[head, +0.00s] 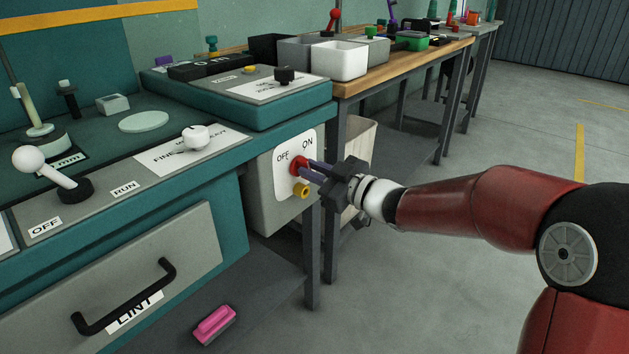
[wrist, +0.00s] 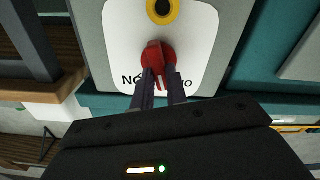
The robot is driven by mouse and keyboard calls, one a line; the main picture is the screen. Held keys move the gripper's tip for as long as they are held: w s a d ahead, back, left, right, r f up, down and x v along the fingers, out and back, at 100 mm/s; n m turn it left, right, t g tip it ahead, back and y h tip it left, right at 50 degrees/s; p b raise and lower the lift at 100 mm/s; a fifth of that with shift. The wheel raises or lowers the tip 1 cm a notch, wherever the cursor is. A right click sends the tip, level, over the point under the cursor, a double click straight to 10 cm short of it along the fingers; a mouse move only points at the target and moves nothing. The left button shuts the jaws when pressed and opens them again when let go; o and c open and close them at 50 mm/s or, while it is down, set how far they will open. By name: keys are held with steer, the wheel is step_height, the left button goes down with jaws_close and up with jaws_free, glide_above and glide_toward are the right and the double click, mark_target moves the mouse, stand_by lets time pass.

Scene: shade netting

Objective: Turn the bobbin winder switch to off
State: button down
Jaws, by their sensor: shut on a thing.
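The bobbin winder switch is a red knob (head: 297,165) on a white plate (head: 281,180) marked OFF at left and ON at right, on the side of a grey box. My gripper (head: 308,168) reaches it from the right and is shut on it. In the wrist view, which shows the plate upside down, the red knob (wrist: 157,55) sits between the dark fingertips of my gripper (wrist: 159,82). The fingers and knob partly cover the lettering. I cannot tell exactly where the knob points.
A yellow ringed socket (head: 301,190) is just below the knob. A teal machine bench with a white ball lever (head: 30,160) and a lint drawer (head: 140,280) stands to the left. The floor at right is clear.

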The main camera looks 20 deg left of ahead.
steer(key=n+b, duration=0.4)
steer(key=n, duration=0.1)
steer(key=shift+s+f, duration=0.15)
steer(key=shift+f, duration=0.05)
steer(key=shift+r+n, duration=0.1)
steer(key=shift+n, duration=0.3)
steer(key=c, duration=1.4)
jaws_free()
steer(key=v, duration=0.7)
steer(key=shift+d, duration=0.35)
steer(key=shift+s, duration=0.15)
